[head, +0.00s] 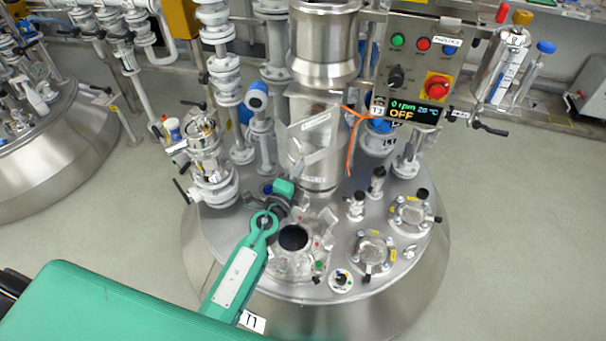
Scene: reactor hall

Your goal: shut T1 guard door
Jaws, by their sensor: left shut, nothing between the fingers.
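The T1 guard door (309,129) looks like a labelled metallic panel at the front of the upright drive column in the middle of the vessel lid. It seems to stand at an angle to the column; how wide it stands open is hard to tell. My left arm comes in from the lower left, and my left gripper (311,170) is at the column, just below the panel. Its fingers are shut and empty. Whether they touch the panel cannot be told. My right gripper is not in view.
White piping (222,80) stands to the left. A control box (420,60) reading OFF is at the upper right, with an orange cable (353,135) beside the column. Floor is clear at right.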

